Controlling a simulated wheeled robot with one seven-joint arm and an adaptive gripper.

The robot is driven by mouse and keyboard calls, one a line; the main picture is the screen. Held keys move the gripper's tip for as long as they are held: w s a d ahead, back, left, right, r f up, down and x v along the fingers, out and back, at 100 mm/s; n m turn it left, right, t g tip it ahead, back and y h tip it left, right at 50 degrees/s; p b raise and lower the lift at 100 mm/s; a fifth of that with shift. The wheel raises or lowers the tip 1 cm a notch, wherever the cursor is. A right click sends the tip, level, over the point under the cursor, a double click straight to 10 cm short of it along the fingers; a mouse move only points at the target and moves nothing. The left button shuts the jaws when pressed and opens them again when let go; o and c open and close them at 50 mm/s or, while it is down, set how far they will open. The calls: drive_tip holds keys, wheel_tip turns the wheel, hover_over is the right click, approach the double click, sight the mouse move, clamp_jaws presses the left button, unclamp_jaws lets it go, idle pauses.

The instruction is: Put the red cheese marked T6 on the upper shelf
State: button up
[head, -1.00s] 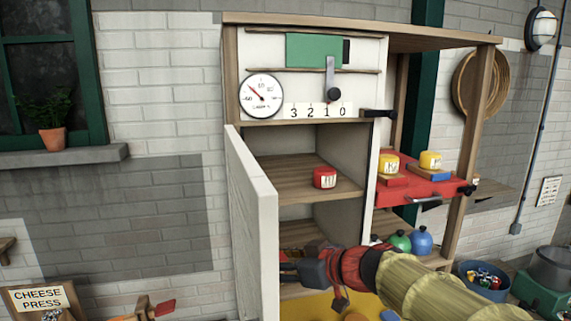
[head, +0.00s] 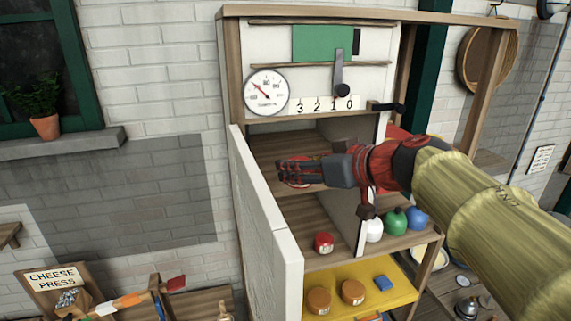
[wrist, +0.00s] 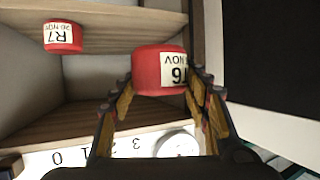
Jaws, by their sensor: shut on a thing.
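My gripper (wrist: 160,79) is shut on the red cheese marked T6 (wrist: 150,72). Its label shows upside down in the wrist view. In the head view, my gripper (head: 297,172) is at the upper shelf (head: 270,150) of the cabinet, at its left part near the open door. The held cheese is hard to tell from the red finger parts there. I cannot tell whether it touches the shelf. Another red cheese, marked R7 (wrist: 62,37), stands on that shelf, left of T6 in the wrist view; my arm hides it in the head view.
The white cabinet door (head: 265,225) stands open on the left. A red cheese (head: 324,243) sits on the lower shelf (head: 345,258). Below, a yellow drawer (head: 385,300) holds orange cheeses (head: 353,292). White, green and blue round things stand right of the lower compartment.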

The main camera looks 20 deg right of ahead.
drive_tip(key=w, duration=0.4)
drive_tip(key=w+f, duration=0.1)
drive_tip(key=w, duration=0.3)
drive_tip(key=w+f, duration=0.1)
drive_tip(key=w, duration=0.3)
drive_tip(key=shift+w+f, duration=0.1)
drive_tip(key=shift+s+a+f, duration=0.1)
drive_tip(key=shift+s+f, duration=0.1)
drive_tip(key=shift+f, duration=0.25)
drive_tip(key=shift+w+f+b, duration=0.15)
drive_tip(key=shift+f+b, duration=0.15)
drive_tip(key=shift+f, duration=0.65)
drive_tip(key=shift+w+f+b, duration=0.1)
drive_tip(key=shift+f+b, duration=0.15)
drive_tip(key=shift+f, duration=0.65)
drive_tip(key=shift+f, duration=0.2)
drive_tip(key=o, duration=1.3)
